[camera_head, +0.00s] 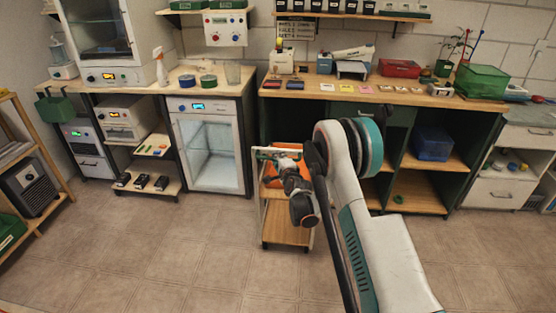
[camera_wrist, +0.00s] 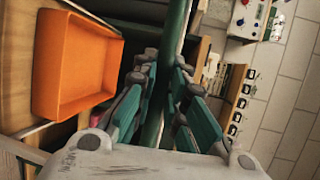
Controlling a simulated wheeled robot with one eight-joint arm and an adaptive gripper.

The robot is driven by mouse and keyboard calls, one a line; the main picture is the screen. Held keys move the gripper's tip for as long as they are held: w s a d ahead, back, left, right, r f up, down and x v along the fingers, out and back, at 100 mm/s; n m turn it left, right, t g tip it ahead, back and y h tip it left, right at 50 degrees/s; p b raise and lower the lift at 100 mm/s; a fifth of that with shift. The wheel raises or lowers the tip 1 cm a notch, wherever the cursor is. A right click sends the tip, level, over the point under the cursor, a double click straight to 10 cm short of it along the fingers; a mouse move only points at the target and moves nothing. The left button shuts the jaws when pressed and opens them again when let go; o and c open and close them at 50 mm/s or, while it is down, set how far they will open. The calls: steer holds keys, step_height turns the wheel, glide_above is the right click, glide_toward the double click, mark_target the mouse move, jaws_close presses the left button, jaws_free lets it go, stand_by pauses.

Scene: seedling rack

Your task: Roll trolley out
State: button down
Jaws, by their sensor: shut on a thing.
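The trolley (camera_head: 286,237) stands in front of the dark green workbench, with a pale frame and wooden shelves. An orange bin (camera_head: 304,172) sits on its upper part, partly hidden by my arm; it shows large at left in the wrist view (camera_wrist: 70,65).
A glass-door fridge (camera_head: 213,150) stands left of the trolley. The workbench (camera_head: 350,90) with open shelves runs behind and to the right. A low shelf with dark devices (camera_head: 142,182) is further left. The tiled floor (camera_head: 190,260) in front is clear.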

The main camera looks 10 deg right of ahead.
steer(key=c, duration=1.6)
jaws_free()
steer(key=v, duration=1.2)
